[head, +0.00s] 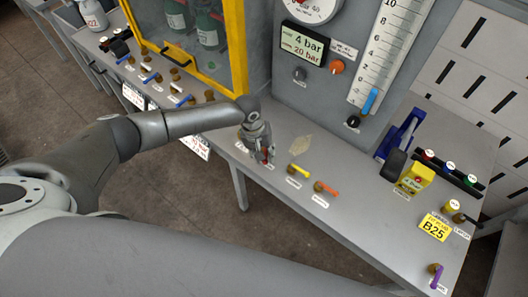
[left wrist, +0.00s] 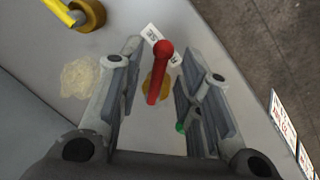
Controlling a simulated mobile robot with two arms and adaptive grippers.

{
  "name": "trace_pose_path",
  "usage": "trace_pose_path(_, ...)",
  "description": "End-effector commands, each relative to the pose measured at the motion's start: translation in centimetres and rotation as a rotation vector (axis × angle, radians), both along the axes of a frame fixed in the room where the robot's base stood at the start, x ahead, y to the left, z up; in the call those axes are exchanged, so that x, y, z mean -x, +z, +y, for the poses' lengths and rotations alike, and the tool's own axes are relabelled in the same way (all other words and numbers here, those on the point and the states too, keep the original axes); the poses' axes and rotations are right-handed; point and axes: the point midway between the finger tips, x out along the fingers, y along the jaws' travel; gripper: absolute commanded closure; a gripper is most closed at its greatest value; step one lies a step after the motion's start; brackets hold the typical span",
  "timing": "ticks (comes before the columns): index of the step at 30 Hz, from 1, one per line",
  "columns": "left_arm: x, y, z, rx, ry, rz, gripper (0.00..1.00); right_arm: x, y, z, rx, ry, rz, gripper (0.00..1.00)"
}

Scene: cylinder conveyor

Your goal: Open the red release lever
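The red release lever (left wrist: 160,72) has a round red knob and rises from a brass-coloured base between the two fingers of my left gripper in the left wrist view. The fingers stand apart, one on each side, with a gap between them and the lever. In the head view my left gripper (head: 261,150) is low over the front of the grey bench and largely hides the lever. A white label lies beside the lever's base. My right gripper is not in view.
A yellow lever (head: 299,169) and an orange lever (head: 327,189) stand on the bench to the right. Blue-handled valves and a yellow-framed cabinet (head: 238,50) are to the left. A pale patch (head: 301,144) lies behind the yellow lever.

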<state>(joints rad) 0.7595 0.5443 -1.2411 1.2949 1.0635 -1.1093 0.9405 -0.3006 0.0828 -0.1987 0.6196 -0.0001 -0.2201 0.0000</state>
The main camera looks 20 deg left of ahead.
Motion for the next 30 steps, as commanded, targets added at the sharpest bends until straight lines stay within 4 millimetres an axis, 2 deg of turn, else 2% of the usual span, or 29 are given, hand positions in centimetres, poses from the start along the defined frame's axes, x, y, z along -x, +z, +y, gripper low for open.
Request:
trace_pose_path(4, 0.02, 0.00, -0.01, 0.000, 0.000, 0.000, 0.68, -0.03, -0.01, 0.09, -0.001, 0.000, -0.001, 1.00)
trace_pose_path(9, 0.02, 0.02, -0.02, 0.000, 0.000, 0.000, 0.90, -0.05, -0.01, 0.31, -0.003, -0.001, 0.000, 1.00)
trace_pose_path(12, 0.02, 0.02, -0.01, 0.000, 0.000, 0.000, 1.00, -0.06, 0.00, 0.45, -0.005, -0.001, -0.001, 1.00)
trace_pose_path(23, 0.02, 0.03, 0.16, 0.001, -0.036, 0.001, 1.00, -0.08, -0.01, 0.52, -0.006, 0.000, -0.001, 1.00)
trace_pose_path(30, 0.03, 0.01, 0.70, 0.001, -0.174, 0.002, 1.00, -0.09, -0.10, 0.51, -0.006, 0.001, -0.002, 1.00)
